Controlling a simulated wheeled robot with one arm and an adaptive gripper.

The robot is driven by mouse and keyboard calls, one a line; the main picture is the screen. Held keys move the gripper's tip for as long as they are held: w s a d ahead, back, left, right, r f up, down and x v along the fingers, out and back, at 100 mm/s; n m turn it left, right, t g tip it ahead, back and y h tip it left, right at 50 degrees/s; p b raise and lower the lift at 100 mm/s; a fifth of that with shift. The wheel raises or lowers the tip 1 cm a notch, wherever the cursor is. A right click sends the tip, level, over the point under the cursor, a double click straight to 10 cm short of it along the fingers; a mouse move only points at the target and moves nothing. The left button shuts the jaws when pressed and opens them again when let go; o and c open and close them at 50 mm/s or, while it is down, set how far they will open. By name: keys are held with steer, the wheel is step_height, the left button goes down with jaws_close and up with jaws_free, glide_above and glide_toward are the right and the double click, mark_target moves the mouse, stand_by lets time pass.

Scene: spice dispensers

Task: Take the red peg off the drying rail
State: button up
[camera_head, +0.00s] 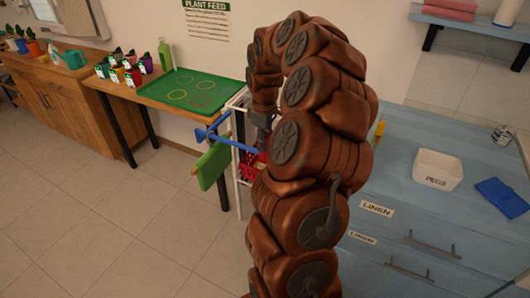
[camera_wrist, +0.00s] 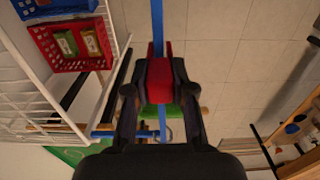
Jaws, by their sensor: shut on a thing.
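The red peg (camera_wrist: 165,72) is between the two fingers of my gripper (camera_wrist: 160,85) in the wrist view, and they are shut on it. The blue drying rail (camera_wrist: 157,22) runs along behind the peg and shows above and below it. I cannot tell whether the peg still grips the rail. A green cloth (camera_wrist: 178,112) shows just behind the peg and fingers. In the head view the blue rail (camera_head: 232,143) juts from a white wire rack, with the green cloth (camera_head: 213,167) hanging at it. There my arm hides most of my gripper and the peg.
The white wire rack (camera_wrist: 22,98) stands close on the left in the wrist view, with a red basket (camera_wrist: 75,62) holding packets. A white box labelled PEGS (camera_head: 438,170) and a blue cloth (camera_head: 500,196) lie on the blue counter (camera_head: 405,165). The tiled floor at left is clear.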

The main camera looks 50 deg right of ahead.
steer(key=shift+r+p, duration=0.55)
steer(key=shift+r, duration=1.95)
steer(key=shift+w+f, duration=0.1)
